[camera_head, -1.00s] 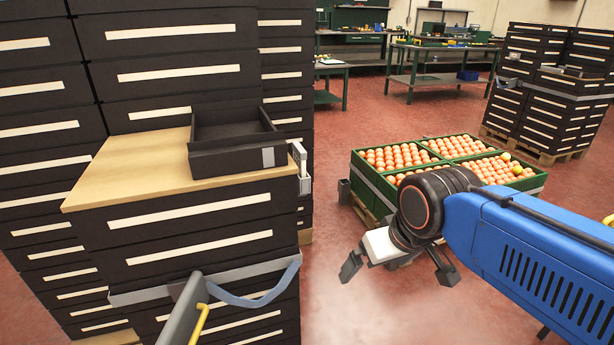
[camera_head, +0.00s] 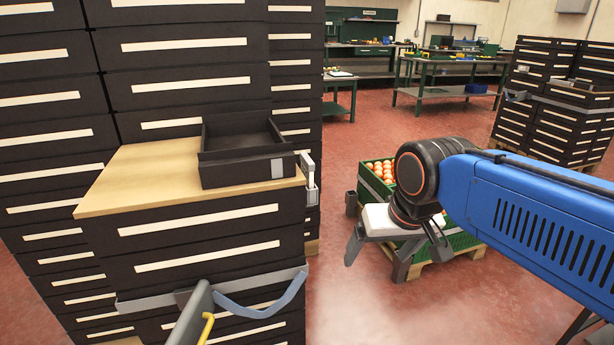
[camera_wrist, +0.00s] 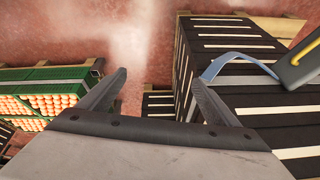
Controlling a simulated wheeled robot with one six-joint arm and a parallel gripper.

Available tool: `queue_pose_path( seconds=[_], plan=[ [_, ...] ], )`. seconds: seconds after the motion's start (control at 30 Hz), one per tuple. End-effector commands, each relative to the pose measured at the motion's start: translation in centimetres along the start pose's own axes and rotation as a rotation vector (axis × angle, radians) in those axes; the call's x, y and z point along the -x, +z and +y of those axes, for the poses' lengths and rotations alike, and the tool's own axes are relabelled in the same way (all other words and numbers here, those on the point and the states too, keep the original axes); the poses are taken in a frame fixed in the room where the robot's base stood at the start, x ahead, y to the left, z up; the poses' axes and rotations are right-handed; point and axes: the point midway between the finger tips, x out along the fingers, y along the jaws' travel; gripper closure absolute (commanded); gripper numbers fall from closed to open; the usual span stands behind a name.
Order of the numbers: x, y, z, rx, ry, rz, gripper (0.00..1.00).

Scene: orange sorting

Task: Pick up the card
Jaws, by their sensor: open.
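I cannot make out a card in either view. My gripper (camera_head: 398,252) is open and empty in the head view, hanging in the air to the right of the black drawer stack (camera_head: 205,250). In the wrist view its two fingers (camera_wrist: 160,78) are spread apart with nothing between them. The drawer stack also shows there, to the right of the fingers (camera_wrist: 255,115). An open, empty-looking black bin (camera_head: 240,170) sits on the stack's wooden top (camera_head: 130,180). A small grey fitting (camera_head: 309,170) is on the stack's right corner.
Green crates of oranges (camera_head: 367,185) are partly hidden behind my arm; they show at left in the wrist view (camera_wrist: 40,74). A grey-blue strap (camera_head: 265,308) and a grey handle with yellow (camera_head: 190,318) are at the stack's front. Red floor (camera_head: 335,140) is clear between stack and crates.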

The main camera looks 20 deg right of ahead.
Motion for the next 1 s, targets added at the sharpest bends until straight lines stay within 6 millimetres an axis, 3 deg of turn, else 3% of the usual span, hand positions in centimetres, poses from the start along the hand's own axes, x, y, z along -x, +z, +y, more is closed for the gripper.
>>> queue_pose_path(
  seconds=[0.03,0.2,0.5,1.0],
  plan=[
    [1.0,-1.9,-0.5,-0.054,0.001,-0.016,0.16],
    [4.2,-7.3,-2.1,-0.263,0.015,-0.070,0.16],
    [8.4,-16.7,-5.2,-0.626,0.070,-0.155,0.16],
    [11.8,-30.2,-10.9,-1.211,0.241,-0.247,0.16]
  ],
)
